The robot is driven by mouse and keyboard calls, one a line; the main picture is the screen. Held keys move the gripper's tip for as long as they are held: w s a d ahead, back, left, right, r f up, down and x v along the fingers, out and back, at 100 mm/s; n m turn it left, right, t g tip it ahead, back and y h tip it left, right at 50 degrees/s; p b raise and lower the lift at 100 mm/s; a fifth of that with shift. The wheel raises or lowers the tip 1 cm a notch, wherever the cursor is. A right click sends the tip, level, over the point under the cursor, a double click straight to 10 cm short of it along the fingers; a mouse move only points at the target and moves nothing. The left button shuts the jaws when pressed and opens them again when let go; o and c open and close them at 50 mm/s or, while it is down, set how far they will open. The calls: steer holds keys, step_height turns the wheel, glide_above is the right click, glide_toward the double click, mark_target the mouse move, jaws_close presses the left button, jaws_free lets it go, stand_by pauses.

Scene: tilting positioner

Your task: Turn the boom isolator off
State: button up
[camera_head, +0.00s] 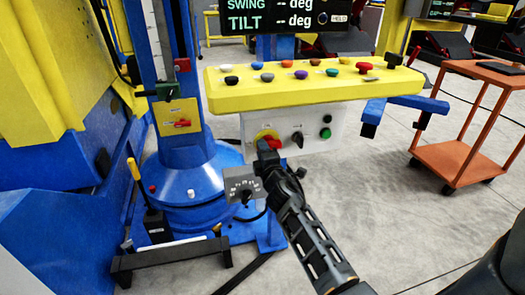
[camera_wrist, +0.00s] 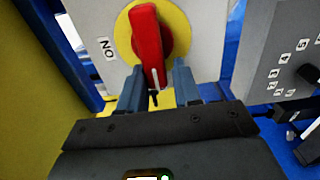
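A red rotary handle on a yellow disc (camera_head: 262,135) sits on the front of a white control box (camera_head: 322,131). In the wrist view, the red handle (camera_wrist: 148,42) points down the picture, its white-marked end toward my gripper. A label reading "ON" (camera_wrist: 107,48) is left of the disc, upside down. My gripper (camera_wrist: 158,88) is open, with one finger on each side of the handle's end; whether either touches it I cannot tell. In the head view my gripper (camera_head: 266,150) covers part of the handle. No legible label there names the boom isolator.
A yellow console with coloured buttons (camera_head: 228,97) overhangs the white box. A grey dial box (camera_head: 243,186) is close below left of my gripper. Another red lever (camera_head: 182,123) is on the blue column at left. An orange cart (camera_head: 455,160) stands at right.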

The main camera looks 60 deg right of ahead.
steer(key=shift+o, duration=0.7)
steer(key=shift+w+d+r, duration=0.15)
steer(key=shift+r, duration=0.1)
steer(key=b+v, duration=0.1)
steer(key=v, duration=0.7)
steer(key=shift+b, duration=0.3)
